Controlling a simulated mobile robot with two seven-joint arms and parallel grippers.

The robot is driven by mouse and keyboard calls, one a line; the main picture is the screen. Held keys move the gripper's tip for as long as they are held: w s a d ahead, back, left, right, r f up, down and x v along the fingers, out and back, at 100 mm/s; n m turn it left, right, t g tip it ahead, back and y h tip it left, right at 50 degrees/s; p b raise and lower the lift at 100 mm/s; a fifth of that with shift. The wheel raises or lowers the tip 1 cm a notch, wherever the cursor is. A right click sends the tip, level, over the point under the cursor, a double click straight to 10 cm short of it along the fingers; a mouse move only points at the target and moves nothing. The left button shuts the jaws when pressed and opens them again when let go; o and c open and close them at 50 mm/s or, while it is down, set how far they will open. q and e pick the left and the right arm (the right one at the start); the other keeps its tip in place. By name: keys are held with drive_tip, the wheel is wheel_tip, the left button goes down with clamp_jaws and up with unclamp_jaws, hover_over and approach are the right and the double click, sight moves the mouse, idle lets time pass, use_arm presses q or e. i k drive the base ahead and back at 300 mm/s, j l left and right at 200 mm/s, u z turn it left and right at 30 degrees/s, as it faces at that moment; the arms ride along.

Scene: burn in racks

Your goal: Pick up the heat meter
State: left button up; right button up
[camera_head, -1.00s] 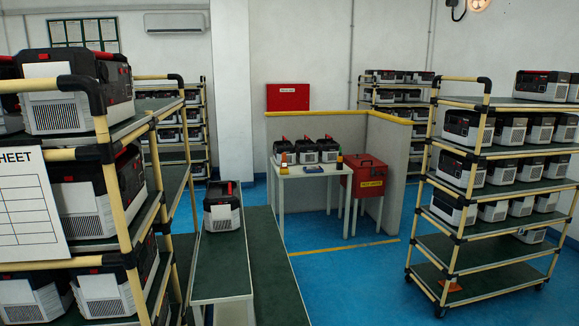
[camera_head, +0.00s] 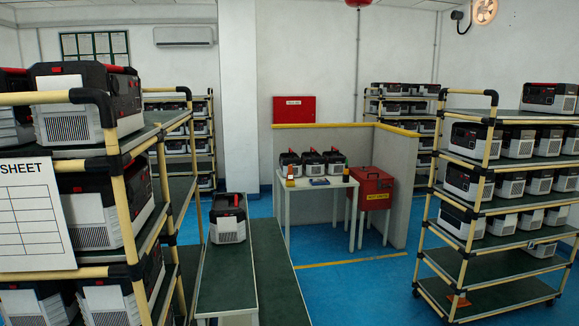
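No object is plainly recognisable as the heat meter at this size. A small orange-and-dark upright item (camera_head: 290,173) stands at the front left of the white table (camera_head: 303,186). A blue flat item (camera_head: 319,182) lies near the table's front middle. Another small upright item (camera_head: 345,174) with an orange base stands at the table's right end. I cannot tell which of these, if any, is the heat meter. Neither of my grippers is in view.
Several power units (camera_head: 312,163) stand at the table's back. A red box (camera_head: 374,184) is right of it. One unit (camera_head: 227,219) sits on a green-topped bench (camera_head: 228,280). Loaded racks stand left (camera_head: 129,210) and right (camera_head: 477,206). Blue floor (camera_head: 365,290) is clear before the table.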

sight(290, 176)
drive_tip(key=i+l+z, duration=0.25)
drive_tip(key=i+z, duration=0.25)
drive_tip(key=i, duration=0.2)
drive_tip(key=i+l+z, duration=0.1)
drive_tip(key=i+z, duration=0.2)
drive_tip(key=i, duration=0.45)
drive_tip(key=i+z, duration=0.25)
drive_tip(key=i, duration=0.55)
drive_tip(key=i+u, duration=0.1)
drive_tip(key=i, duration=0.7)
drive_tip(key=i+l+u, duration=0.1)
drive_tip(key=i, duration=0.7)
drive_tip(key=i+u, duration=0.5)
drive_tip(key=i, duration=0.2)
drive_tip(key=i+l+u, duration=0.15)
drive_tip(key=i+u, duration=0.35)
drive_tip(key=i, duration=0.2)
drive_tip(key=i+u, duration=0.8)
drive_tip(key=i+l+u, duration=0.25)
drive_tip(key=u, duration=0.2)
drive_tip(key=i, duration=0.1)
